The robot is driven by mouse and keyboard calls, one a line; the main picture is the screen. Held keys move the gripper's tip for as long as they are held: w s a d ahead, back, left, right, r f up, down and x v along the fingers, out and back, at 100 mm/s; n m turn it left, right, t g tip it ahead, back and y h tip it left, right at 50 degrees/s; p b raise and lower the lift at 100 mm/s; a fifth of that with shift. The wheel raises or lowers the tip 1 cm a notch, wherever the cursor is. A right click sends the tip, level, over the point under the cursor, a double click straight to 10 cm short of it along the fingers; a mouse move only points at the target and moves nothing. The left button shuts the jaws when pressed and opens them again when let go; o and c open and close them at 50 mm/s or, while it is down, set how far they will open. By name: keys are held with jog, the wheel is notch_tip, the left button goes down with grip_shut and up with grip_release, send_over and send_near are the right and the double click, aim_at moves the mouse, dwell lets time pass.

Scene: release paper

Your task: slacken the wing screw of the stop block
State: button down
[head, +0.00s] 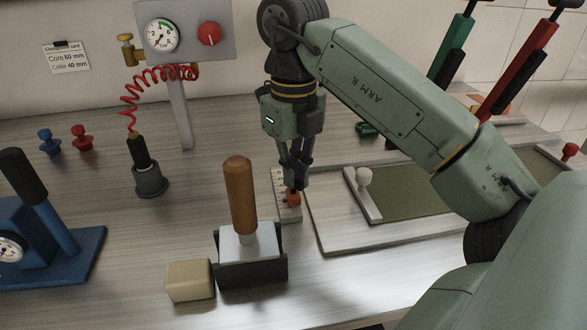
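A small orange-red block (293,198), which looks like the stop block, sits on a pale strip with dark marks (291,214), like a scale, near the middle of the bench. My gripper (295,186) points down directly over this block, its fingertips close together at the block's top. The wing screw cannot be made out; the fingertips cover the top of the block. Whether the fingers are shut on anything is too small to tell.
A wooden-handled tool (240,197) stands in a dark holder (253,273) in front of the strip, near a beige block (190,281). A gauge panel (185,32) with a red coiled hose stands behind left.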

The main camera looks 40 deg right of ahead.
jog(key=n, duration=0.5)
jog(key=shift+n+p, duration=0.35)
jog(key=shift+n, duration=0.05)
dwell(0.4)
jog(key=c, duration=1.8)
grip_release()
